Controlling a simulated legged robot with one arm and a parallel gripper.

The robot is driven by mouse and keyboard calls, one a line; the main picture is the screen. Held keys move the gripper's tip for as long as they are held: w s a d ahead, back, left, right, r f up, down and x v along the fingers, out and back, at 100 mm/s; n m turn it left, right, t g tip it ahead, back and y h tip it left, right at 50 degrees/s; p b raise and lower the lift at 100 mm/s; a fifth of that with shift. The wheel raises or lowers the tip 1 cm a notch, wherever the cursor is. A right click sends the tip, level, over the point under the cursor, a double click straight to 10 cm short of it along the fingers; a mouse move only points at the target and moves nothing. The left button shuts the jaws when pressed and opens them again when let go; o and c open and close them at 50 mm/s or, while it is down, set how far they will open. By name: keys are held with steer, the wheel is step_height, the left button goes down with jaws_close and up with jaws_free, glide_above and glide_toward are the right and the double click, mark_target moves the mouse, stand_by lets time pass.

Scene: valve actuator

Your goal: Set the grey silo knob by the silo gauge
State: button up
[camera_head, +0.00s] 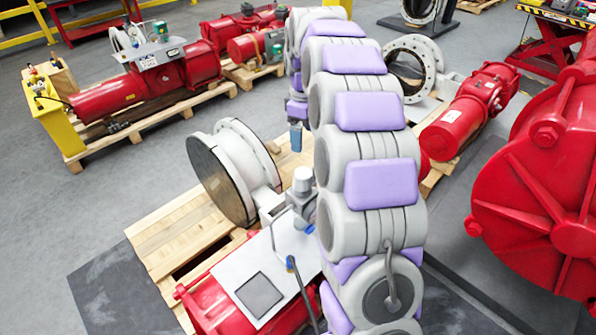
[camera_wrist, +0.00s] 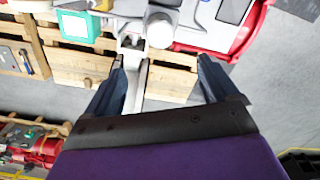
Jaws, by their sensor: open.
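A grey round-topped knob (camera_head: 303,180) stands upright on a small metal fitting beside a pale plate, just left of my arm in the head view. What appears to be the same knob (camera_wrist: 160,30) shows from above in the wrist view, beyond my fingertips and near the middle. My gripper (camera_wrist: 163,76) is open, with its two dark blue fingers wide apart and nothing between them. The fingers are apart from the knob. I cannot make out a gauge face in either view. My arm hides part of the area right of the knob.
The pale plate (camera_head: 265,275) with a dark square sits on a red actuator. A large grey flange (camera_head: 222,175) stands behind it on a wooden pallet (camera_head: 165,235). A large red housing (camera_head: 545,200) stands at the right. Grey floor is free at the left.

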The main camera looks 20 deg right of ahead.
mark_target(303, 173)
step_height(303, 173, down, 15)
steer(key=shift+f+b, duration=0.15)
steer(key=shift+b, duration=0.95)
steer(key=shift+d+f, duration=0.2)
steer(key=shift+f, duration=0.3)
steer(key=shift+a, duration=0.1)
steer(key=shift+a, duration=0.1)
steer(key=shift+c, duration=1.3)
steer(key=c, duration=0.8)
